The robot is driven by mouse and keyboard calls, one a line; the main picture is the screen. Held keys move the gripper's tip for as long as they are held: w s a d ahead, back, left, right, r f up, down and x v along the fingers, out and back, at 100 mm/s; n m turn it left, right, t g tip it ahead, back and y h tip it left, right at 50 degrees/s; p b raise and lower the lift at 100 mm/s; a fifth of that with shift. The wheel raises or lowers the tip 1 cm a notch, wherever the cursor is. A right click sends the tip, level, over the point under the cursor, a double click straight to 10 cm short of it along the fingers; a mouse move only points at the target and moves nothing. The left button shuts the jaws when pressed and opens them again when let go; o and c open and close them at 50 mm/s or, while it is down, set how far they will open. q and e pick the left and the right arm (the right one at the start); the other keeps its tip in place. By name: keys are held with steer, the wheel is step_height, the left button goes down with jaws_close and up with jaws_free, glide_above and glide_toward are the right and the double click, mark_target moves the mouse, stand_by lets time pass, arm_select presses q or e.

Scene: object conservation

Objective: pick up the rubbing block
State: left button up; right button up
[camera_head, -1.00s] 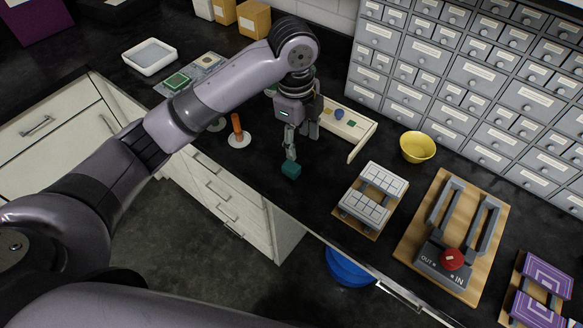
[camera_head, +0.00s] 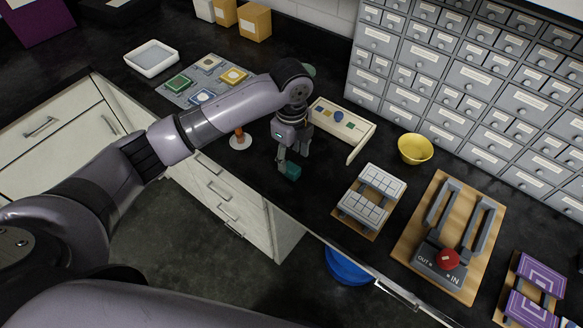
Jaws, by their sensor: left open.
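A small teal block (camera_head: 292,171), which looks like the rubbing block, sits on the black counter near its front edge. My left gripper (camera_head: 290,164) points down at the block and is open. One finger is at the block's left side and partly covers it. The other finger is behind it and to the right. I cannot tell whether either finger touches the block. My right gripper is out of view.
An orange-handled tool on a white disc (camera_head: 240,141) stands left of the gripper. A cream tray (camera_head: 359,145) with small pieces lies behind. A rack of grey tiles (camera_head: 372,198), a yellow bowl (camera_head: 414,148) and a lever board (camera_head: 408,243) are to the right.

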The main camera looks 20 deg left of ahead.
mark_target(291, 167)
arm_select(q)
step_height(291, 167, down, 5)
steer(key=shift+s+r+p, duration=0.1)
steer(key=shift+s+p, duration=0.05)
steer(key=shift+p, duration=0.8)
steer(key=shift+f, duration=0.35)
steer(key=shift+c, duration=0.4)
jaws_close()
steer(key=shift+r, duration=0.1)
step_height(291, 167, up, 20)
steer(key=b, duration=0.2)
